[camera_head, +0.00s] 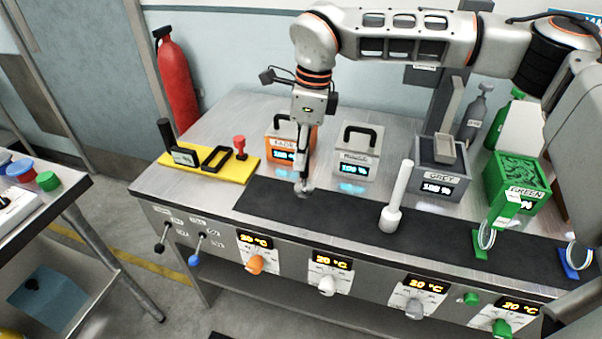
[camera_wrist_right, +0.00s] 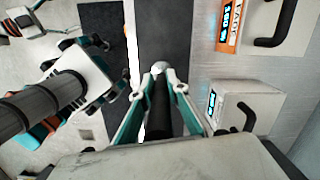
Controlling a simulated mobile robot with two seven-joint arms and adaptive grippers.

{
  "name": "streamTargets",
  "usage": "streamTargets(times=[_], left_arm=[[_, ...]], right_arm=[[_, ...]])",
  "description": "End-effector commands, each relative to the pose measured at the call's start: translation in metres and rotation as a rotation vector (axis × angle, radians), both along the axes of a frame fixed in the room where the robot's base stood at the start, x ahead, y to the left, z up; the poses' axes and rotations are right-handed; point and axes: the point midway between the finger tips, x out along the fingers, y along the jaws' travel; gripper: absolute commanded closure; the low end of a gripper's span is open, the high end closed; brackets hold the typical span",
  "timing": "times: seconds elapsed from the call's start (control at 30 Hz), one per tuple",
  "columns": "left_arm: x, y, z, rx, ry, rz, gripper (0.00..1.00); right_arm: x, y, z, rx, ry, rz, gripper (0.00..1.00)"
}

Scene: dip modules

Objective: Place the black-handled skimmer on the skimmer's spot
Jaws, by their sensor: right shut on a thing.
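My right gripper (camera_head: 303,186) points down over the dark strip, in front of the orange box. In the right wrist view its teal fingers (camera_wrist_right: 160,85) are shut on the black handle of the skimmer (camera_wrist_right: 159,108). The rest of the skimmer is hidden or too small to make out. A yellow board (camera_head: 247,178) at the table's left end bears a black upright handle (camera_head: 166,134), a black rectangular frame (camera_head: 215,159) and a red knob (camera_head: 239,143). I cannot tell which place is the skimmer's spot.
The orange box (camera_head: 283,143) and a grey-white box (camera_head: 353,160) stand behind the dark strip (camera_head: 340,208). A white upright pestle-like piece (camera_head: 395,205) stands on the strip. A darker grey box (camera_head: 440,180) and green box (camera_head: 517,190) stand right. The strip's left end is clear.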

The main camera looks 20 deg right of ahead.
Motion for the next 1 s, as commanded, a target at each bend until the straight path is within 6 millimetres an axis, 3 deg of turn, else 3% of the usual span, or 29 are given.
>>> streamTargets(times=[0.27,0.5,0.93,0.97,1.0], left_arm=[[0.000,0.000,0.001,0.000,0.001,0.000,0.25],[0.000,0.001,0.003,0.000,-0.001,0.001,0.25],[0.001,0.000,0.002,0.000,-0.003,0.001,0.25],[0.001,0.000,0.003,0.000,-0.003,0.001,0.25],[0.001,0.000,0.003,0.000,-0.004,0.001,0.25]], right_arm=[[0.000,0.000,-0.020,0.000,0.001,0.001,1.00],[0.000,0.000,-0.052,0.000,0.002,0.001,1.00],[0.000,0.000,-0.059,0.001,-0.001,0.001,1.00],[0.000,0.000,-0.059,0.000,0.000,0.001,0.77],[0.000,0.000,-0.059,0.000,0.000,0.001,0.68]])
